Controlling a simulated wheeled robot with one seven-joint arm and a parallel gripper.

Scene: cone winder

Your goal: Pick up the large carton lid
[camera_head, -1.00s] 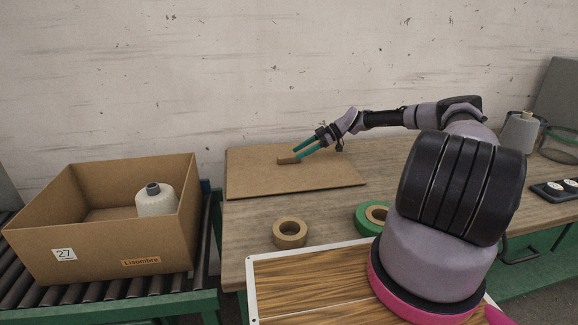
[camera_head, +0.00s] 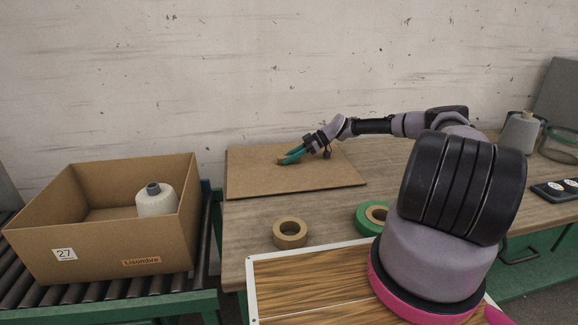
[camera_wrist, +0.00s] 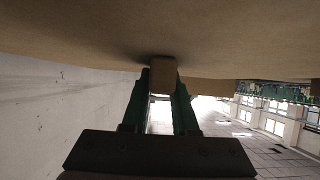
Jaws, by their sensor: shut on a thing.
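The large carton lid (camera_head: 260,178) is a flat brown cardboard sheet lying on the wooden table beside the wall. A small raised tab stands near its middle. My gripper (camera_head: 284,159) reaches in from the right, and its teal fingers are closed on this tab. In the wrist view my gripper (camera_wrist: 162,82) has the brown tab (camera_wrist: 163,70) between its two fingers, and the lid's face (camera_wrist: 220,40) fills the top of the picture. The far side of the tab is partly hidden by the fingers. The lid appears to rest on the table.
An open carton (camera_head: 100,245) with a yarn cone (camera_head: 156,200) inside stands on a roller conveyor (camera_head: 215,285) at the left. A tan tape roll (camera_head: 290,233) and a green tape roll (camera_head: 366,217) lie in front of the lid. Another cone (camera_head: 520,135) stands far right.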

